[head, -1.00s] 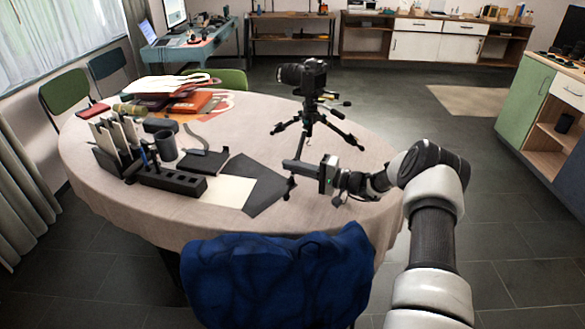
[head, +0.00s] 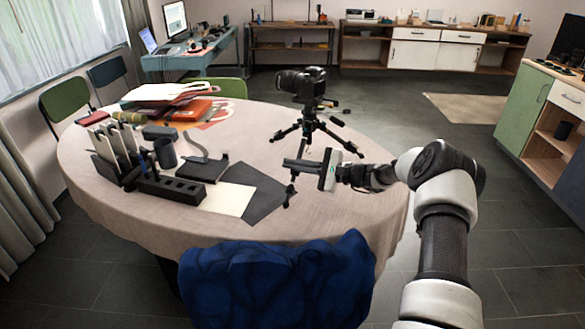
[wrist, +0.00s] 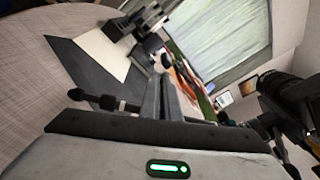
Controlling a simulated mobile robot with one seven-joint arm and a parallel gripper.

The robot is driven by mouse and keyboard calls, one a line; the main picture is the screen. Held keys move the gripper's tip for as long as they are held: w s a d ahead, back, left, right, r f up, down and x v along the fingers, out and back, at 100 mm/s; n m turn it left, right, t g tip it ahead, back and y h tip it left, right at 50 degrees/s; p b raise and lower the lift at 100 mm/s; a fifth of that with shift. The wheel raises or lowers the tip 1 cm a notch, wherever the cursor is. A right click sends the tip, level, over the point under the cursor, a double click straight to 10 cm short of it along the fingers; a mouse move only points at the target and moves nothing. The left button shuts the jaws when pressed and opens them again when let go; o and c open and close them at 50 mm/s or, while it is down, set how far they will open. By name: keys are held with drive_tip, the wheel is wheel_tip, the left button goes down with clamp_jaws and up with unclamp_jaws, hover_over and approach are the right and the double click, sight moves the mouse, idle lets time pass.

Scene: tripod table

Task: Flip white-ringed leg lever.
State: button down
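The black tripod (head: 310,122) stands with spread legs on the round table (head: 340,205), with a black camera (head: 302,82) on top. One rod-like black piece with a knob end (head: 289,192), seemingly the near leg's lower end, shows below my gripper. It also shows in the wrist view (wrist: 108,102), left of the fingers. My gripper (head: 287,163) points left above this near leg, in front of the tripod; its fingers look shut and empty. In the wrist view the fingers (wrist: 168,85) lie close together. I cannot make out the white-ringed lever; contact is unclear.
A dark grey sheet (head: 250,195) and a white sheet (head: 228,199) lie left of my gripper. A black organiser (head: 170,190), a cup (head: 165,153) and folders (head: 180,105) fill the table's left. A blue-draped chair (head: 275,280) stands in front. The table's right side is clear.

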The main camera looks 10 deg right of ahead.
drive_tip(key=shift+w+d+r+m+g, duration=0.15)
drive_tip(key=shift+w+r+m, duration=0.1)
drive_tip(key=shift+m, duration=0.6)
drive_tip(key=shift+w+d+r+m+g, duration=0.15)
drive_tip(key=shift+w+m, duration=0.1)
drive_tip(key=shift+m, duration=0.6)
drive_tip(key=c, duration=2.3)
unclamp_jaws()
drive_tip(key=p+v, duration=0.1)
drive_tip(key=v, duration=1.6)
drive_tip(key=shift+s+d+f+p, duration=0.1)
drive_tip(key=shift+d+p, duration=0.1)
drive_tip(key=shift+p, duration=0.1)
